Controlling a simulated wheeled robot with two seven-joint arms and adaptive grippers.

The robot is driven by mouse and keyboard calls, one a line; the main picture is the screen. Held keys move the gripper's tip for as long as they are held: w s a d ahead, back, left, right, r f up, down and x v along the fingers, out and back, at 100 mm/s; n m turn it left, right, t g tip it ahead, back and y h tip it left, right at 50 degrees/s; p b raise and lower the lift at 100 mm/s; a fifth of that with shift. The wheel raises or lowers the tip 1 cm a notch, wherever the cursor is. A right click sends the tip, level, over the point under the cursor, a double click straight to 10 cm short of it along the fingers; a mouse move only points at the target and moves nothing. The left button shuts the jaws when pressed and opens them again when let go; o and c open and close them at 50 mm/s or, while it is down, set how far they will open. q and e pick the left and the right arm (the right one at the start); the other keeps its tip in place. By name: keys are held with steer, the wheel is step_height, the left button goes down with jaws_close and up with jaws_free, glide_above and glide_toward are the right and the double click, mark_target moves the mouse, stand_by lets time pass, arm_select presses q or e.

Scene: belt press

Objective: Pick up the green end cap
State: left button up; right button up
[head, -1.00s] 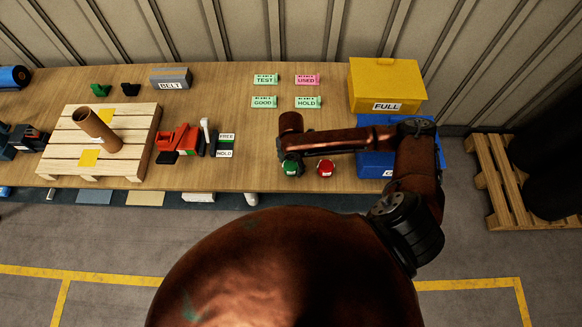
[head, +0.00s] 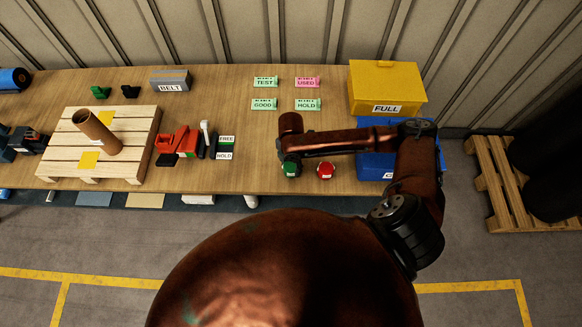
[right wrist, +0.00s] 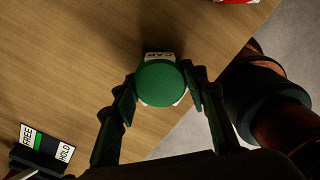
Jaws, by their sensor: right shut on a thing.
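The green end cap (right wrist: 160,84) is a round green disc with a white CAP label behind it. It sits between the two fingertips of my right gripper (right wrist: 160,92), one finger against each side. In the head view the cap (head: 291,170) shows just below the end of my right arm, near the table's front edge. My right gripper is shut on it; the arm partly hides the grip from above. I cannot tell whether the cap touches the table. My left gripper is not in view.
A red cap (head: 325,170) stands close to the right. A yellow FULL bin (head: 387,82) and a blue bin (head: 372,168) are farther right. A black FREE/HOLD sign (head: 225,148) and a pallet (head: 140,165) lie left. Bare wood separates sign and cap.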

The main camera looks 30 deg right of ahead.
step_height(320, 180, up, 2)
steer(key=shift+r, duration=0.25)
steer(key=s+a+r+b, duration=0.1)
steer(key=s+a+r, duration=0.7)
steer(key=a, duration=0.3)
steer(key=shift+a+r, duration=0.35)
steer(key=shift+r, duration=0.55)
steer(key=shift+f, duration=0.1)
